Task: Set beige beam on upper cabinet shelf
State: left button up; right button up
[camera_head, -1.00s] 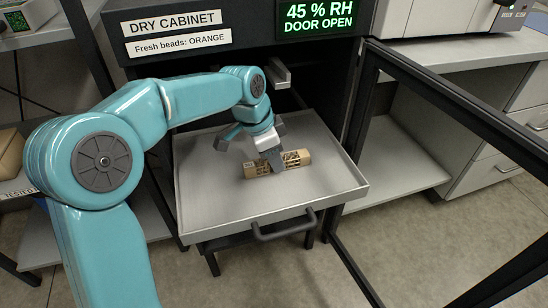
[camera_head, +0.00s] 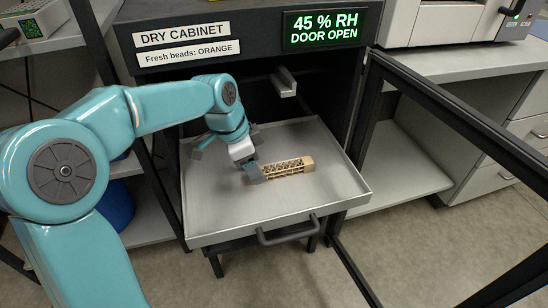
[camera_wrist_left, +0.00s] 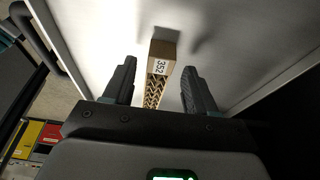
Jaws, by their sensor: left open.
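The beige lattice beam (camera_head: 287,168) lies on the pulled-out metal tray (camera_head: 215,212) of the dry cabinet. My left gripper (camera_head: 252,172) is at the beam's left end in the head view. In the left wrist view the beam (camera_wrist_left: 160,68) shows a solid end marked 352 and lies between the two spread fingers of the gripper (camera_wrist_left: 158,88), with gaps on both sides. The gripper is open and does not hold the beam. My right gripper is in neither view.
The cabinet's glass door (camera_head: 455,120) stands open on the right, its dark frame beside the tray. The tray has a front handle (camera_head: 287,231). A metal bracket (camera_head: 284,82) shows inside the dark cabinet. The tray around the beam is bare.

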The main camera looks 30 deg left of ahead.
pick_arm(q)
jog(key=s+a, duration=0.4)
jog(key=shift+s, duration=0.4)
